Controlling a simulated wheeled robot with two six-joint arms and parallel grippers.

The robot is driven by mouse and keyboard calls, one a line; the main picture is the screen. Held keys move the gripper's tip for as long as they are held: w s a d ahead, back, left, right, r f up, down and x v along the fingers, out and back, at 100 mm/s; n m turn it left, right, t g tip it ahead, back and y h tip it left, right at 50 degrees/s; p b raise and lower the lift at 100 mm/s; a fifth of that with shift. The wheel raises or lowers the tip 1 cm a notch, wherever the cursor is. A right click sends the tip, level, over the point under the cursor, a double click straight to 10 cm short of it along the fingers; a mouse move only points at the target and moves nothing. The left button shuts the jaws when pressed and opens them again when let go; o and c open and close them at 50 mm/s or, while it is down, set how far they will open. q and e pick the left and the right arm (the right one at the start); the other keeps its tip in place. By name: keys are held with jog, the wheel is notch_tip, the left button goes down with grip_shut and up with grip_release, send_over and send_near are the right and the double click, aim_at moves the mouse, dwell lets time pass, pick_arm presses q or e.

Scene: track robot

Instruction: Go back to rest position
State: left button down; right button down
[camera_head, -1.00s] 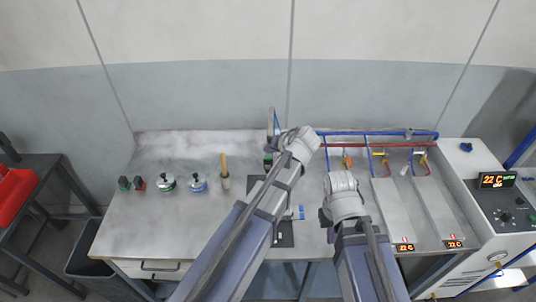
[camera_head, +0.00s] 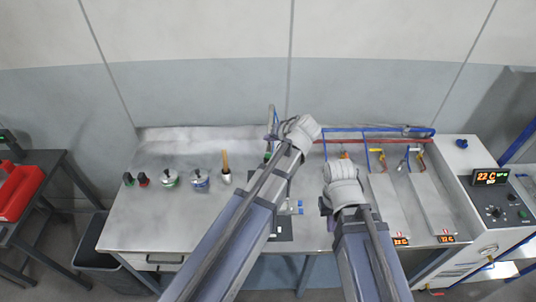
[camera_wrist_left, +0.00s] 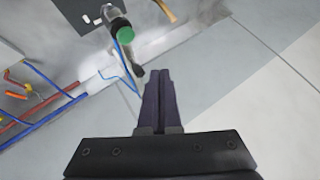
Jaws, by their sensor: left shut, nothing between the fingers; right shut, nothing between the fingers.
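Both of my arms reach forward over a grey workbench (camera_head: 130,225). My left arm, with a white wrist, ends above the bench's back middle. Its gripper (camera_wrist_left: 159,78) is shut and empty in the left wrist view, with its two dark fingers together. Its fingers are not clear in the head view. My right arm's white wrist is right of centre, over the bench. The dark part of the right gripper (camera_head: 326,205) shows beside that wrist; its fingertips are mostly hidden and nothing shows held in it.
A brush-like tool with a wooden handle (camera_head: 225,162) and two round valve-like pieces (camera_head: 200,178) stand on the left half. Blue pipes (camera_head: 350,130) and a red pipe run along the back right.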

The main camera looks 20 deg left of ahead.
dwell(0.3)
pick_arm(q)
jog(key=s+d+f+m+g+h+b, duration=0.1)
jog(key=s+d+f+g+h+b, duration=0.1)
jog(key=s+d+f+b, duration=0.2)
jog(key=s+d+f+m+g+h+b, duration=0.2)
jog(key=s+d+f+b, duration=0.2)
jog(key=s+f+b, duration=0.6)
jog(key=s+d+f+m+g+h+b, duration=0.1)
jog(key=s+d+f+b, duration=0.3)
jog(key=f, duration=0.9)
jog(key=s+m+h+b, duration=0.1)
jog(key=s+b, duration=0.2)
jog(key=s, duration=0.2)
jog(key=shift+d+f+g, duration=0.2)
jog(key=shift+d+g, duration=0.05)
jog(key=shift+g, duration=0.15)
